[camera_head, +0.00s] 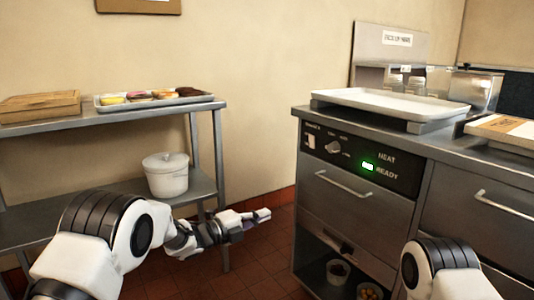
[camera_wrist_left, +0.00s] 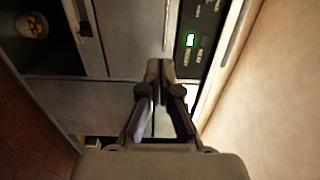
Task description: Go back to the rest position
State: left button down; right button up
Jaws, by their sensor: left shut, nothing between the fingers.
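My left gripper (camera_head: 262,215) is stretched out over the red tiled floor, in the gap between the metal shelf and the oven cabinet. It is shut and empty, and its fingers point to the right, toward the cabinet. In the left wrist view the fingertips (camera_wrist_left: 160,66) are together, with the cabinet front beyond them. My right arm shows at the lower right of the head view, but its gripper is out of view.
The metal shelf (camera_head: 120,113) on the left carries a tray of food (camera_head: 150,103), a wooden box (camera_head: 40,106) and, lower, a white lidded pot (camera_head: 166,180). The cabinet (camera_head: 345,205) has a lit green display and an open lower compartment. A white tray (camera_head: 390,105) lies on top.

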pick_arm(q)
jog(key=s+a+f+n+g+y+p, duration=0.15)
jog(key=s+a+n+y+p, duration=0.25)
jog(key=s+a+n+p, duration=0.65)
jog(key=s+a+f+n+y+p, duration=0.2)
jog(key=s+n+y+p, duration=0.4)
jog(key=p, duration=1)
jog(key=s+a+n+g+y+p, duration=0.1)
jog(key=s+a+n+g, duration=0.3)
jog(key=s, duration=1.2)
jog(key=s+a+f+n+g+y+p, duration=0.1)
jog(key=s+a+n+g+y, duration=0.3)
jog(key=s+n, duration=0.5)
jog(key=s+a+p, duration=0.1)
jog(key=s+a, duration=0.1)
jog(key=s, duration=0.6)
jog(key=shift+s+a+g, duration=0.2)
jog(key=shift+s+g, duration=0.05)
jog(key=shift+g, duration=0.1)
